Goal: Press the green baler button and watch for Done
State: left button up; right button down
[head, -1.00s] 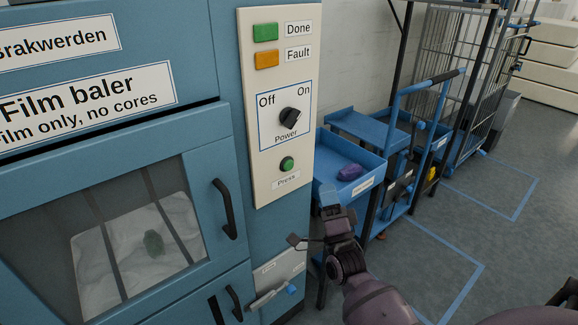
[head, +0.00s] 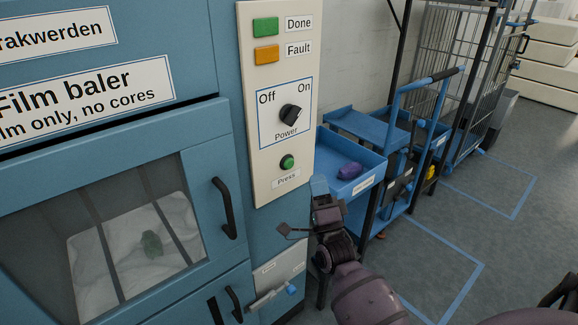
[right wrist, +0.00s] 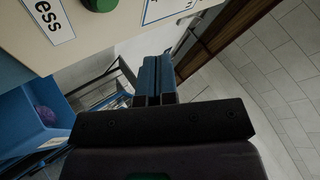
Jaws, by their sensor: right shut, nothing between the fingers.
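The green Press button (head: 287,162) is low on the baler's cream control panel (head: 256,110), below the Power knob (head: 291,115), which points to the upper right, towards On. The Done lamp (head: 265,27) is green and the Fault lamp (head: 266,54) is orange; I cannot tell whether either is lit. My right gripper (head: 319,186) is shut and empty, just right of and below the button, apart from it. In the right wrist view, the button (right wrist: 100,4) is at the top edge, up and left of the shut fingertips (right wrist: 155,65). My left gripper is out of view.
The baler door (head: 120,200) is shut, with white film and a green item behind its window. A blue cart (head: 368,185) with a purple item (head: 350,170) stands right of the panel, behind my gripper. A wire cage (head: 455,70) stands farther back. Floor at right is clear.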

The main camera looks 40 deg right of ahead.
aim_at(288, 163)
jog(key=w+b, duration=0.1)
jog(key=w, duration=0.4)
jog(key=shift+w+a, duration=0.1)
jog(key=shift+a, duration=0.1)
jog(key=shift+h, duration=0.3)
dwell(0.5)
jog(key=shift+w, duration=0.15)
dwell(1.1)
jog(key=shift+w, duration=0.25)
